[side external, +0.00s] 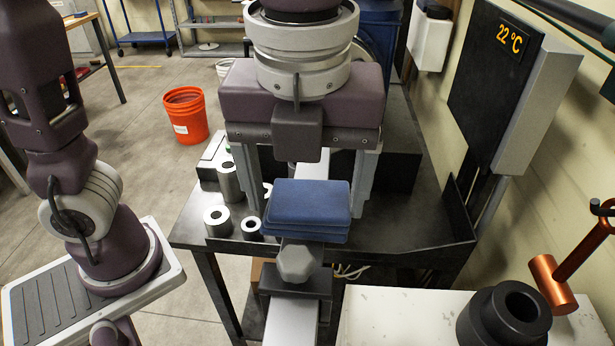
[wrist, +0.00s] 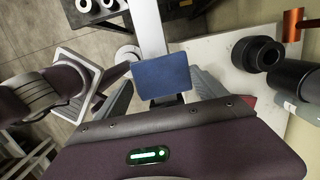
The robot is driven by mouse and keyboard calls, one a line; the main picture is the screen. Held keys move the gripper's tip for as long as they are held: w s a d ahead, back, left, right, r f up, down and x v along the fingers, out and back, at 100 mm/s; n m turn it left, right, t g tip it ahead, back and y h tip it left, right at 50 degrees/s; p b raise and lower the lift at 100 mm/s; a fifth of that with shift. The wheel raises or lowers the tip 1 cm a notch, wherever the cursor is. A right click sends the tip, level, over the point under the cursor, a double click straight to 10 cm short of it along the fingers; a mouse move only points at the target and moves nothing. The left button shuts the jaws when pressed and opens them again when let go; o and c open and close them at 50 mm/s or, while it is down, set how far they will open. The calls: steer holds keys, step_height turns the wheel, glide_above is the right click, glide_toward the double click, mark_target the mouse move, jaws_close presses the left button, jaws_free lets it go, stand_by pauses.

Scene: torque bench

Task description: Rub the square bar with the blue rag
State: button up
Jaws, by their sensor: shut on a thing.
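The blue rag (side external: 308,203) is a folded, layered pad held flat between the fingers of my gripper (side external: 308,212). In the wrist view the rag (wrist: 162,77) lies between the two grey fingers (wrist: 160,92). A grey metal bar (side external: 297,262) with a faceted end sticks out toward the side camera from under the rag; I take it for the square bar. A dark block (side external: 296,284) is below the bar's end.
A pale beam (side external: 291,326) runs below. Several metal cylinders (side external: 217,220) stand on the dark bench (side external: 420,222) at left. A black hollow cylinder (side external: 504,318) and a copper-headed mallet (side external: 553,282) are at right, by a white top (side external: 400,318). An orange bucket (side external: 186,117) stands on the floor.

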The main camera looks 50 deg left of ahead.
steer(key=shift+w+a+r, duration=0.2)
steer(key=shift+w+a, duration=0.95)
steer(key=shift+a, duration=0.05)
steer(key=shift+w+r, duration=0.15)
steer(key=shift+w, duration=0.05)
step_height(320, 180, up, 6)
steer(key=shift+r, duration=0.1)
